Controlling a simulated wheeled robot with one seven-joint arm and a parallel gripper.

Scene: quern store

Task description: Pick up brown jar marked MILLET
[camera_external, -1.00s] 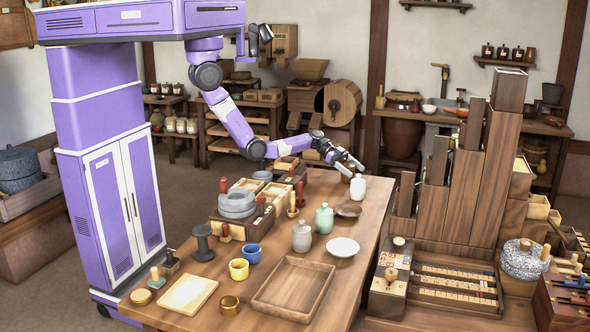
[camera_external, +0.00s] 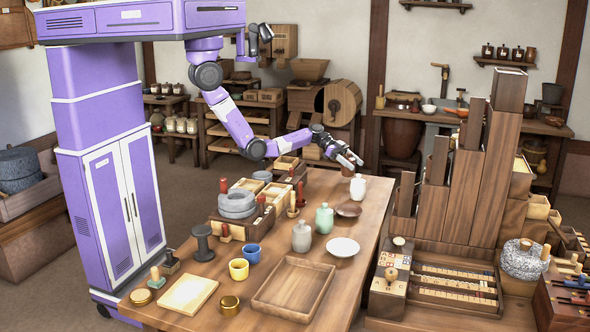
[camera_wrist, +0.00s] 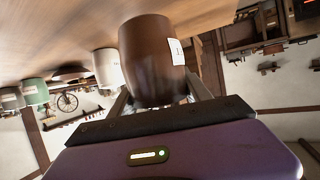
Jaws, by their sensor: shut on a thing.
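My gripper (camera_external: 348,158) is shut on a brown jar (camera_wrist: 152,62), which fills the space between the fingers in the wrist view. The jar bears a white label at its right side, and its lettering cannot be read. In the external view the brown jar (camera_external: 347,170) shows only as a small dark part under the gripper, near the far end of the wooden table (camera_external: 225,270). The picture does not clearly show whether a gap lies between jar and table.
A white jar (camera_external: 358,187) stands close beside the held jar. A brown dish (camera_external: 349,209), a green jar (camera_external: 324,218), a grey jar (camera_external: 302,236) and a white plate (camera_external: 342,247) are nearer. A tall stepped wooden cabinet (camera_external: 486,175) rises to the right.

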